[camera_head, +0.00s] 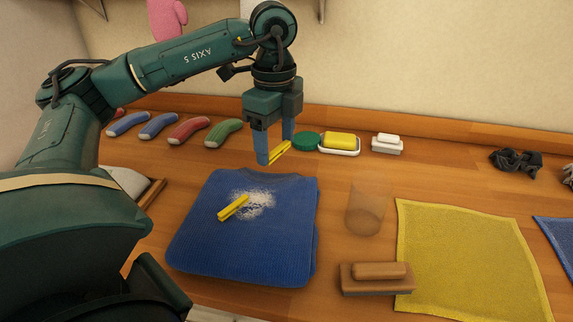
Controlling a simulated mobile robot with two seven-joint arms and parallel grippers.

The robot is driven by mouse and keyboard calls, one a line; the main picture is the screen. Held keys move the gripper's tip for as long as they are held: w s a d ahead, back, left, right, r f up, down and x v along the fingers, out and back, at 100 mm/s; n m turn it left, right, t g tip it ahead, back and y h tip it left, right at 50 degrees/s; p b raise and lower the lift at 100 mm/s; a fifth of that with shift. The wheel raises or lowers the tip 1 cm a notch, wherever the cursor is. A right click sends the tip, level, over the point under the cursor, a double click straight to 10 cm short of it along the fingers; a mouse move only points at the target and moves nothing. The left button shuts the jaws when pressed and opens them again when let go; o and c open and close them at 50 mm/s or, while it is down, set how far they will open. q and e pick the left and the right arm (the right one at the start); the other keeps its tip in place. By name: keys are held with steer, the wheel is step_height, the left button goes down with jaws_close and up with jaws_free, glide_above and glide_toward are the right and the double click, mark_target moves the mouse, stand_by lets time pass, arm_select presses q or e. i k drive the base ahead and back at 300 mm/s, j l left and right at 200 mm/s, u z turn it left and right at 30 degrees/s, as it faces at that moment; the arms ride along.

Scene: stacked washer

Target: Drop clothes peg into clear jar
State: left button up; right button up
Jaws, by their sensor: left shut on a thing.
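My left gripper (275,156) is shut on a yellow clothes peg (281,151). It holds the peg in the air, over the far edge of the folded blue cloth in the picture. A second yellow peg (233,208) lies on the blue cloth (285,235), beside a patch of white powder (258,203). The clear jar (365,210) stands on the wooden table to the right of the blue cloth. It looks empty, and the held peg is up and left of it, apart from it. My right gripper is out of view.
A wooden brush (376,279) lies in front of the jar, touching the yellow cloth (470,255). Behind are a yellow sponge on a dish (339,143), a green round thing (306,141), a white block (387,143), dark cloth (515,162) and several coloured handles (188,130).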

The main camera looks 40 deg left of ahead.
mark_target(352, 217)
steer(key=k, duration=1)
